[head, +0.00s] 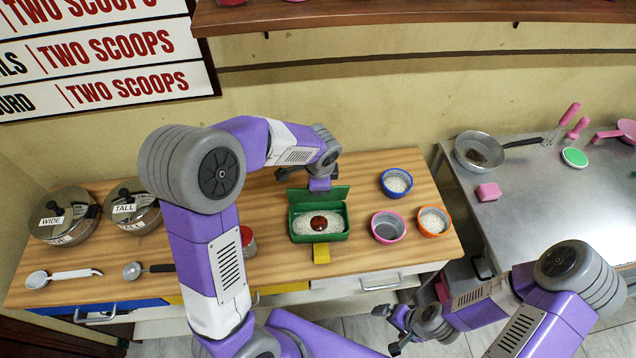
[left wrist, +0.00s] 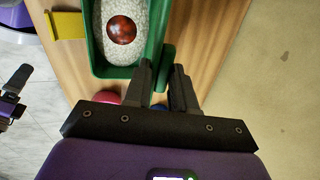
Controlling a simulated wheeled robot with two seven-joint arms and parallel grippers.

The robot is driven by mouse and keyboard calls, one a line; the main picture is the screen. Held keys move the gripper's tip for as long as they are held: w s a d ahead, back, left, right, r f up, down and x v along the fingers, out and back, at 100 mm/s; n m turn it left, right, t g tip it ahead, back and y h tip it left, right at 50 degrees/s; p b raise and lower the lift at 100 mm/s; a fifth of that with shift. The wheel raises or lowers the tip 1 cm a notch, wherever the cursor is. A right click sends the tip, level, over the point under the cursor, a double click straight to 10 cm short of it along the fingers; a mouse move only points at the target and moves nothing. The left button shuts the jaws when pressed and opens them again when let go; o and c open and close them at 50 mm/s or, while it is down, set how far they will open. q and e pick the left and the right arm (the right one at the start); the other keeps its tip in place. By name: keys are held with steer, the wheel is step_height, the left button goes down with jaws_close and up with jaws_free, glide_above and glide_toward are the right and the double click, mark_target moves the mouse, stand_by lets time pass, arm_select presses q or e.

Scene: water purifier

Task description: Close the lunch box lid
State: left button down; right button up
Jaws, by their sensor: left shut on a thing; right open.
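The green lunch box (head: 334,237) sits on the wooden counter, filled with white rice and a dark red ball (head: 319,223). A yellow tab (head: 321,254) sticks out at its front; it also shows in the left wrist view (left wrist: 67,25). The green lid (head: 338,193) stands raised at the box's back edge. My left gripper (head: 320,185) is at the lid, shut on it; in the left wrist view the fingers (left wrist: 163,85) have a green part of the lid between them. My right gripper (head: 398,328) is open and empty, low in front of the counter.
Bowls with blue (head: 397,194), pink (head: 388,238) and orange (head: 434,233) rims stand right of the box. A red-topped jar (head: 248,240) is to its left, beside my left arm. Two lidded pots (head: 66,225) stand far left. A pan (head: 480,152) rests on the metal counter at right.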

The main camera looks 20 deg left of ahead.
arm_select(q)
steer(key=shift+s+f, duration=0.25)
steer(key=shift+f, duration=0.05)
stand_by(0.5)
steer(key=c, duration=1.3)
jaws_free()
steer(key=shift+o, duration=1.1)
steer(key=shift+w, duration=0.15)
steer(key=shift+r, duration=0.4)
steer(key=p+v, duration=0.1)
steer(key=v, duration=0.6)
steer(key=shift+p, duration=0.3)
